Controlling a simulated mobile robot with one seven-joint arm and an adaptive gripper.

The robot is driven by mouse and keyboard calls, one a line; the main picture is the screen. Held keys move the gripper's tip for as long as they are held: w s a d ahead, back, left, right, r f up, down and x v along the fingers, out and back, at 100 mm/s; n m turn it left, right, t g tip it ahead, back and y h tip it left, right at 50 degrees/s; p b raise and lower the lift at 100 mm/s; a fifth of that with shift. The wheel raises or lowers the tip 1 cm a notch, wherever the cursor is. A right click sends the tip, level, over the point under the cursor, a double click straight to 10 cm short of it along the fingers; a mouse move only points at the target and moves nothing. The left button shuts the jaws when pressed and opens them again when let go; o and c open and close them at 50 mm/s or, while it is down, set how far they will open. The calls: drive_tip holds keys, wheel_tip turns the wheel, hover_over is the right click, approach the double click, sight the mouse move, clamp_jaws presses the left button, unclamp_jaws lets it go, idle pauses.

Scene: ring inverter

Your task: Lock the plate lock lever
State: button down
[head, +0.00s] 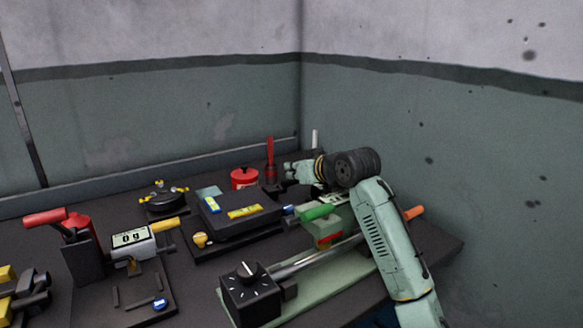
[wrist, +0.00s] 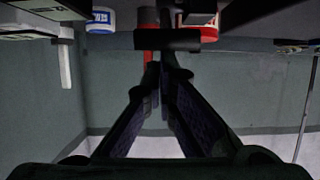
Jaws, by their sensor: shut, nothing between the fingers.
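My gripper (head: 288,168) is at the back of the bench, pointing left, beside an upright red handle (head: 270,152). In the wrist view the dark fingers (wrist: 163,68) are closed together and hold nothing. Their tips are close to a black bar (wrist: 168,41), with a red post (wrist: 148,42) behind it; I cannot tell whether they touch. No part is clearly marked as the plate lock lever. A black block with a plate carrying yellow (head: 243,212) and blue labels sits left of my gripper.
A red round can (head: 244,178) stands left of the red handle. A white post (head: 315,138) stands behind my wrist. A black dial box (head: 250,295) and steel rod (head: 315,258) are in front. A scale (head: 132,240) is at left. Walls close off the back and right.

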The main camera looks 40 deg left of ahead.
drive_tip(key=shift+s+d+f, duration=0.1)
drive_tip(key=shift+d+f, duration=0.1)
drive_tip(key=shift+d, duration=0.05)
drive_tip(key=shift+a, duration=0.1)
idle(0.6)
drive_tip(key=shift+a+p, duration=0.4)
drive_tip(key=shift+p, duration=0.05)
drive_tip(key=shift+w+a, duration=0.25)
drive_tip(key=shift+w, duration=0.1)
drive_tip(key=shift+r, duration=0.1)
wheel_tip(320, 180, up, 10)
idle(0.6)
